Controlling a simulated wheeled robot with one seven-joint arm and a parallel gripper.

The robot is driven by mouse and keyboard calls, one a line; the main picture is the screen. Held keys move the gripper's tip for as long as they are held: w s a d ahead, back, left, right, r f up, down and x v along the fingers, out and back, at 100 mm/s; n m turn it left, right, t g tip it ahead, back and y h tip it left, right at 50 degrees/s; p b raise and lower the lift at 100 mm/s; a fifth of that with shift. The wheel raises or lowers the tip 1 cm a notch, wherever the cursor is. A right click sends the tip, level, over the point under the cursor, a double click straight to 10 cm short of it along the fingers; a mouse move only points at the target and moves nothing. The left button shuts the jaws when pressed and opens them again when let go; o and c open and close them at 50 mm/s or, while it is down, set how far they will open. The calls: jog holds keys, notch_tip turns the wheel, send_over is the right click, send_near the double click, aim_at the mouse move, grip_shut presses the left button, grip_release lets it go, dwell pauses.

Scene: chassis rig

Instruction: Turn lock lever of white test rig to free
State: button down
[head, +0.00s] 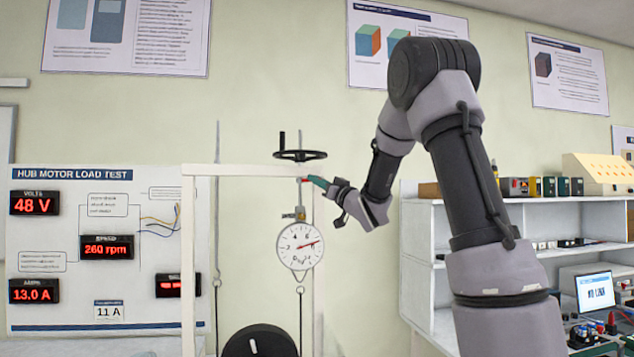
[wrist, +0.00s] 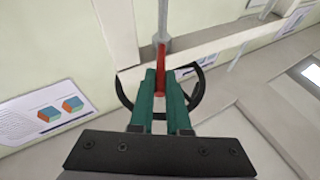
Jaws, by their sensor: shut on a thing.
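The white test rig (head: 188,262) is an upright frame with a top beam. A small red lever (head: 304,180) shows just under the beam; in the wrist view the lever (wrist: 161,55) sits between my green fingertips, by a grey rod. My gripper (head: 317,182) reaches in from the right and is shut on the lever; it also shows in the wrist view (wrist: 160,77). The fingers hide part of the lever. A black handwheel (head: 300,155) with an upright crank handle is above the beam. A round dial gauge (head: 301,246) with a red needle hangs below the lever.
A black wheel (head: 260,343) is low inside the frame. A panel (head: 95,240) with red displays reading 48 V, 260 rpm and 13.0 A stands at left. White shelves (head: 500,225) with boxes and a laptop (head: 595,290) are at right. The wall behind carries posters.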

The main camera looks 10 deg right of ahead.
dwell(0.4)
jog(key=a+m+h, duration=0.8)
jog(key=m+h, duration=0.4)
jog(key=h, duration=1)
jog(key=shift+a+g+h, duration=0.2)
jog(key=shift+g+h, duration=0.1)
jog(key=shift+r, duration=0.1)
jog(key=c, duration=0.9)
grip_release()
jog(key=v, duration=1)
jog(key=shift+s+a+f, duration=0.2)
jog(key=shift+f, duration=0.1)
